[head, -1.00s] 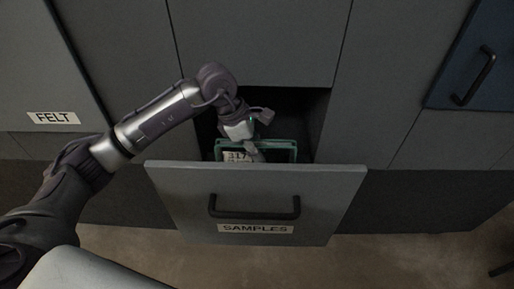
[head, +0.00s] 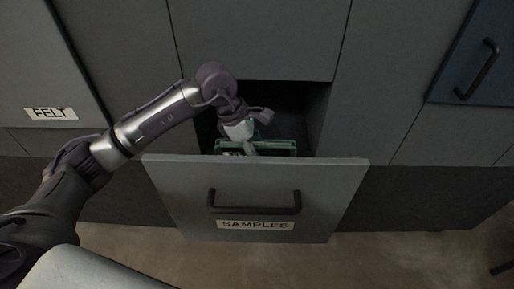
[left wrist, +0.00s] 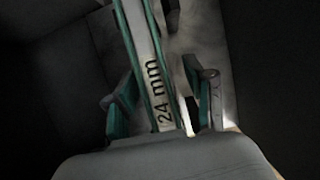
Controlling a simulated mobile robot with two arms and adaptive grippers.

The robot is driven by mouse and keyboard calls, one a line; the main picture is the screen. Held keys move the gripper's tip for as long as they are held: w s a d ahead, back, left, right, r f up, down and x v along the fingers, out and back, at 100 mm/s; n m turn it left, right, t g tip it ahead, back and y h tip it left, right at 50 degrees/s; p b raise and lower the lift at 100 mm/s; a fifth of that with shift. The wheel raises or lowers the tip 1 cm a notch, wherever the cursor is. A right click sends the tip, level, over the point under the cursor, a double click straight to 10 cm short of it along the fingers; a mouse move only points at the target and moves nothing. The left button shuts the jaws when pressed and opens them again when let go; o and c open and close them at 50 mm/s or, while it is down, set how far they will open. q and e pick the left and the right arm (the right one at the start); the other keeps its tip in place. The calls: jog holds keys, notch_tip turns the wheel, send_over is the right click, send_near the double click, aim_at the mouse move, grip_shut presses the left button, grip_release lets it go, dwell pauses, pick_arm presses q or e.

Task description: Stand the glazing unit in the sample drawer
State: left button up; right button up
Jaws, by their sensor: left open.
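The glazing unit (head: 276,146), a teal-edged pane, is inside the sample drawer (head: 330,190), behind the front panel marked SAMPLES. Only its upper part shows in the head view; the front panel hides the rest. In the left wrist view the unit's edge (left wrist: 144,55), marked 24 mm, runs between the two teal-padded fingers. My left gripper (head: 240,132) reaches down into the drawer over the unit. Its fingers (left wrist: 162,90) are open, with a gap visible on each side of the unit. My right gripper is not seen.
The drawer is pulled out, with a dark handle (head: 254,208) on its front. Grey cabinet fronts surround it, one labelled FELT (head: 50,113). A blue door (head: 478,60) is at upper right. The drawer's right part looks empty.

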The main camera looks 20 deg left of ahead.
pick_arm(q)
jog(key=v, duration=1.2)
